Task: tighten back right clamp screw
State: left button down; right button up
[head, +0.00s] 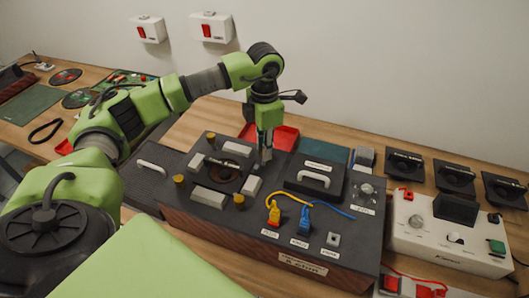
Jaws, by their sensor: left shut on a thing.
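The dark hifi unit (330,235) lies on the wooden bench. On its left part is a square block with a round opening (222,176), grey pads and brass clamp screws. Three screws show: one at the back left (211,137), one at the front left (179,180) and one at the front right (239,202). My left gripper (265,158) points straight down at the block's back right corner. It is shut on the back right clamp screw, which its fingers hide. My right gripper is not in view.
A black lid with a grey handle (314,180) stands close right of the gripper. Yellow and blue plugs (274,215) with cables are in front. A red tray (284,138) lies behind. A white control box (450,235) stands at the right.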

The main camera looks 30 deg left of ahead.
pick_arm(q)
jog(key=m+b, duration=0.3)
jog(key=m, duration=0.3)
jog(key=shift+f, duration=0.1)
jog(key=m+b, duration=0.1)
jog(key=m, duration=0.2)
jog(key=shift+m+b, duration=0.3)
jog(key=shift+m, duration=0.1)
jog(key=shift+m+b, duration=0.35)
jog(key=shift+m, duration=0.75)
jog(key=shift+r, duration=0.2)
jog(key=c, duration=1.9)
grip_release()
notch_tip(320, 180, up, 12)
